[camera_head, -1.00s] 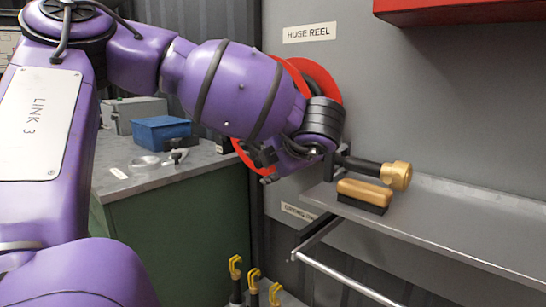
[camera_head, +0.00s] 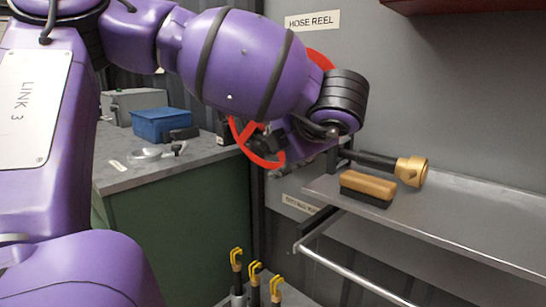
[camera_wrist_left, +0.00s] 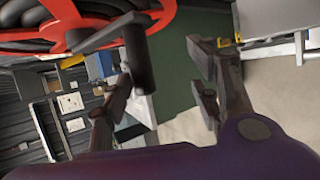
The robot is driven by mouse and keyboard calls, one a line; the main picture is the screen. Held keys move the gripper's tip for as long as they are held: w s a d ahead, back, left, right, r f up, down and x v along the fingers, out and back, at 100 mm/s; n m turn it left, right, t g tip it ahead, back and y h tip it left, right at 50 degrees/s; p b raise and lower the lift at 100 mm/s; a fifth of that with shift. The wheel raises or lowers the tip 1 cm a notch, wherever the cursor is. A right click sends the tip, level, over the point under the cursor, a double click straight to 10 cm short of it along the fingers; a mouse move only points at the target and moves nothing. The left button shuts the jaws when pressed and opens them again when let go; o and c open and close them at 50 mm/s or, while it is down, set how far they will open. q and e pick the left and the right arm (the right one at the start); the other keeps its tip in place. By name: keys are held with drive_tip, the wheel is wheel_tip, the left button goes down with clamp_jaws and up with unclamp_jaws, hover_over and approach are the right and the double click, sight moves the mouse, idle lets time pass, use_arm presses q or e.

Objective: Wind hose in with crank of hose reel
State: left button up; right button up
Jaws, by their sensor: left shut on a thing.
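The red hose reel (camera_head: 262,160) is on the back wall, mostly hidden behind my left arm in the head view. In the left wrist view its red rim and spokes (camera_wrist_left: 72,12) fill the top left, with dark hose coils (camera_wrist_left: 25,25) behind. The black crank handle (camera_wrist_left: 138,65) sticks out from the reel between the fingers of my left gripper (camera_wrist_left: 160,88), closer to the left finger. In the head view the gripper (camera_head: 268,152) is in front of the reel. My right gripper is not in view.
A metal shelf (camera_head: 460,225) at right holds a brush (camera_head: 367,187) and a brass-tipped nozzle (camera_head: 411,171). A rail (camera_head: 345,271) runs below. A green bench (camera_head: 185,215) at left carries a blue box (camera_head: 160,125). Several yellow-topped tools (camera_head: 255,268) stand low in front.

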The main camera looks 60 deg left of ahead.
use_arm(q)
drive_tip(key=v, duration=0.6)
drive_tip(key=shift+d, duration=0.5)
drive_tip(key=shift+s, duration=0.15)
